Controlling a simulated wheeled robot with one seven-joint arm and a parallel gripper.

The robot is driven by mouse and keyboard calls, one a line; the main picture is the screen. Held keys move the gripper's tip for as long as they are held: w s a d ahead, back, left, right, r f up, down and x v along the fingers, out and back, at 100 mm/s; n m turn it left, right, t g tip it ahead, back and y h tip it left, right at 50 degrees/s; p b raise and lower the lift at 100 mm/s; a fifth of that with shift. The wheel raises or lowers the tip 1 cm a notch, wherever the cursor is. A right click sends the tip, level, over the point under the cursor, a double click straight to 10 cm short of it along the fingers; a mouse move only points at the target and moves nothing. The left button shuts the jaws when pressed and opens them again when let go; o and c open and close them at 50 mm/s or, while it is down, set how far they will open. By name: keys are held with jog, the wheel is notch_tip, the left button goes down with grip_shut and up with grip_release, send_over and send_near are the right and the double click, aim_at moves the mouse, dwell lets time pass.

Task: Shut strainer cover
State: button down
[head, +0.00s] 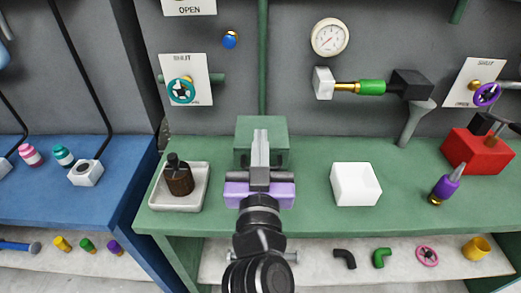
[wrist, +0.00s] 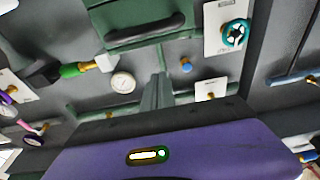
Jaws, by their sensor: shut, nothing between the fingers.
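A green box-like unit (head: 276,133), which I take to be the strainer, stands at the back of the green bench, against the wall. In the wrist view a green panel (wrist: 120,14) with a dark curved handle (wrist: 145,32) shows at the top edge, partly cut off. I cannot tell how far the cover is open. My gripper (head: 260,135) is shut and empty. Its grey fingers point at the wall and overlap the green unit in the head view, hiding its middle. Contact cannot be made out. Its purple body also shows large in the wrist view.
On the green bench are a pale tray (head: 157,197) with a dark brown bottle, a white box (head: 356,184), a purple-handled tool (head: 444,188) and a red box (head: 478,152). A gauge (head: 330,37) and a valve with a green sleeve (head: 371,87) are on the wall.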

notch_tip(320, 180, down, 7)
jog(key=s+t+b, duration=0.2)
jog(key=t+b, duration=0.2)
jog(key=b, duration=1.9)
jog(key=shift+s+b, duration=0.3)
jog(key=shift+s, duration=0.05)
